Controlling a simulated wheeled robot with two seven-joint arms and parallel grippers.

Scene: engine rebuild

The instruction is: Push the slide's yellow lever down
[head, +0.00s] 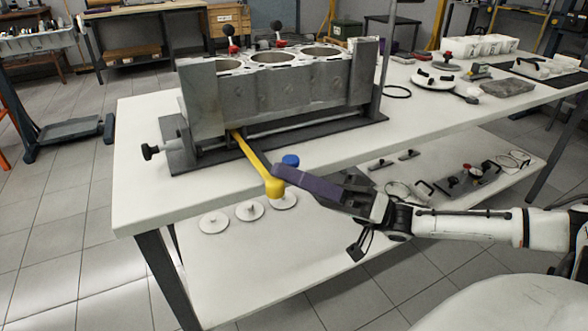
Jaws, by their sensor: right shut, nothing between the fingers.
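The slide (280,139) is a dark metal rail under a grey engine block (265,88) on the white table. Its yellow lever (256,160) reaches out from under the block's left part, over the table's front edge, and slopes down to a thick knob at its front end. My right gripper (262,168) is shut and empty. Its dark fingers lie beside the lever, close to the knob. I cannot tell whether they touch it. My left gripper is not in view.
A black clamp knob (150,152) sticks out at the slide's left end. White bins (480,46) and trays stand at the table's right. The tabletop left of the slide is clear.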

